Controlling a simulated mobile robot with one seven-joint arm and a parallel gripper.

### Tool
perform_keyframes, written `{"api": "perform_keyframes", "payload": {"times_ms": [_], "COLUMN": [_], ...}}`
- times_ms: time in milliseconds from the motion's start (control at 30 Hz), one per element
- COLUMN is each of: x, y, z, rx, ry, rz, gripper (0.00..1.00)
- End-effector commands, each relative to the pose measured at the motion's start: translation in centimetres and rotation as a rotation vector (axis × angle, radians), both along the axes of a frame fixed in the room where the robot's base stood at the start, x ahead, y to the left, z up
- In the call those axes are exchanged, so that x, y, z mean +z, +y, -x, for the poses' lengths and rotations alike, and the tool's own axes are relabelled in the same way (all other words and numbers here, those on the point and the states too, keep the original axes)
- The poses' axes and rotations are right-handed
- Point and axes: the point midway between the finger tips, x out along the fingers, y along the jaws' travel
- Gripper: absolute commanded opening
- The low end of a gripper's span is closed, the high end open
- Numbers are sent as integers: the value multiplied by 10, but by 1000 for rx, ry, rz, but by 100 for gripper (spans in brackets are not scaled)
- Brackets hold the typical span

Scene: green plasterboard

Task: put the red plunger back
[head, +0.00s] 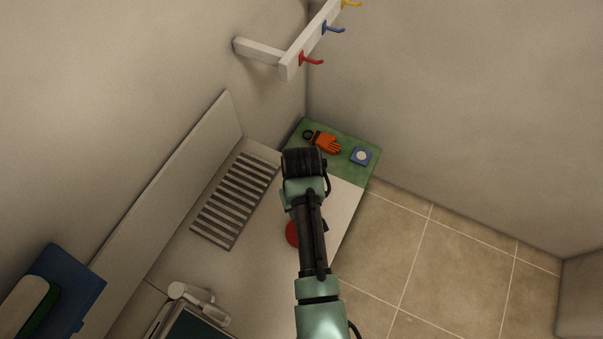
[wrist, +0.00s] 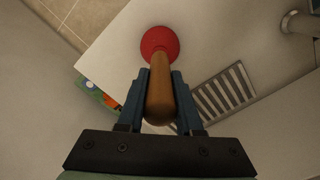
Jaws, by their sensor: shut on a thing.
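The plunger has a red rubber cup and a brown wooden handle. In the wrist view the plunger (wrist: 160,42) points away from the camera, cup at the far end. My gripper (wrist: 160,78) is shut on its handle, with a blue finger on each side. In the head view my arm covers the gripper and most of the plunger; only part of the red cup (head: 292,233) shows beside the arm, over the pale counter (head: 346,205). I cannot tell whether the cup touches the counter. A wall rail (head: 303,50) carries a red hook (head: 312,61).
The rail also has a blue hook (head: 334,28) and a yellow hook (head: 350,4). A slatted grate (head: 235,200) lies left of my arm.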

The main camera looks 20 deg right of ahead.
Motion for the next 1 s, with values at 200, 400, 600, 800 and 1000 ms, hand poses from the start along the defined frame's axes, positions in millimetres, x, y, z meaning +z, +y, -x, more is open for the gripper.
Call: {"api": "perform_keyframes", "payload": {"times_ms": [200,400,600,800,1000], "x": [-1,-2,-2,3,24], "y": [0,0,0,0,0], "z": [0,0,0,0,-1], "rx": [0,0,0,0,0], "ry": [-1,-1,0,-1,-6], "rz": [0,0,0,0,2], "gripper": [0,58,64,64,64]}}
